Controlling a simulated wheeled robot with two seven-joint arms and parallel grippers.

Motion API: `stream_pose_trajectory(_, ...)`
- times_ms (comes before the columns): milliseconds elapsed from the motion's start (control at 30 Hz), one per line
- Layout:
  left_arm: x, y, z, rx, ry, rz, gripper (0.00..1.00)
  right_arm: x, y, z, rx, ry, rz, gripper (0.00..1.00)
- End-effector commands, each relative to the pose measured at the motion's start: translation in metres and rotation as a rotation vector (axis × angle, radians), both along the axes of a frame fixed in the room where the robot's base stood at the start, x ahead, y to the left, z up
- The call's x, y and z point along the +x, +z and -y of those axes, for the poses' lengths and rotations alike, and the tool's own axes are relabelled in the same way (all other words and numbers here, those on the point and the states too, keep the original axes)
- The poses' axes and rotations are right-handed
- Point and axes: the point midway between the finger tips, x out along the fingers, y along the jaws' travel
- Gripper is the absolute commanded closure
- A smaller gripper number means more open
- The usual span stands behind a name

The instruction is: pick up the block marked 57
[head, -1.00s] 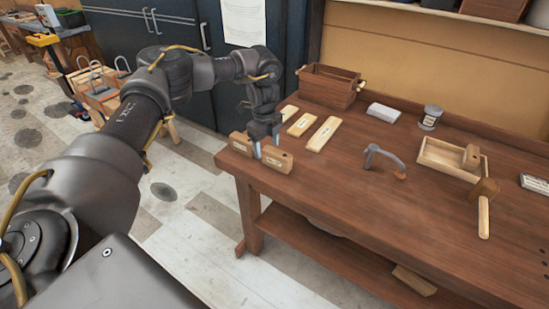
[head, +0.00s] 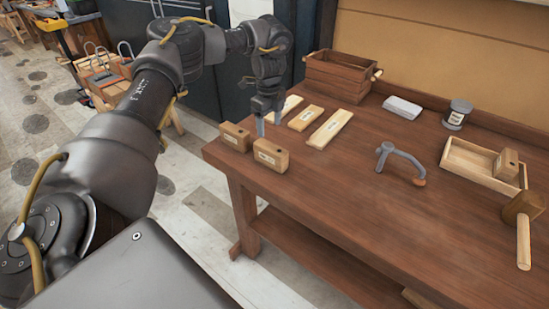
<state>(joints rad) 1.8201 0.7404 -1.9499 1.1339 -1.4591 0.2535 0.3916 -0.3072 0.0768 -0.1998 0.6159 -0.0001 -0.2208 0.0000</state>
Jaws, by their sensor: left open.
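Two small wooden blocks stand near the left front corner of the workbench: a left block (head: 236,137) and a right block (head: 270,155). Each has a pale label, too small to read, so I cannot tell which is marked 57. A third block (head: 506,164) sits at the right end of a shallow wooden tray (head: 463,157). My left gripper (head: 269,126) points down just behind and above the two front blocks. It is open and empty, and I cannot tell whether it touches either block. My right gripper is not in view.
Flat labelled wooden pieces (head: 329,130) lie behind the blocks. A wooden crate (head: 340,75), a pale brick-like block (head: 402,106), a tin (head: 456,115), a grey clamp (head: 399,160) and a mallet (head: 523,220) are on the bench (head: 350,215). The bench's front middle is clear.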

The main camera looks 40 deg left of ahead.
Motion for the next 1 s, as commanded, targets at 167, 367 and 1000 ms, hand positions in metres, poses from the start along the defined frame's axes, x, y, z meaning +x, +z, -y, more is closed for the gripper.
stream_pose_trajectory(167, -0.005, -0.018, -0.005, -0.001, 0.008, -0.006, 0.34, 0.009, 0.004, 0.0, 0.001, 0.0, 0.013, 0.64)
stream_pose_trajectory(367, -0.003, -0.046, -0.003, 0.0, 0.007, -0.003, 0.34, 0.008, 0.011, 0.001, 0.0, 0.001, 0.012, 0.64)
stream_pose_trajectory(1000, 0.002, -0.102, 0.007, 0.0, 0.005, -0.004, 0.34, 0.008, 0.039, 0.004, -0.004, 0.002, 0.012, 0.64)
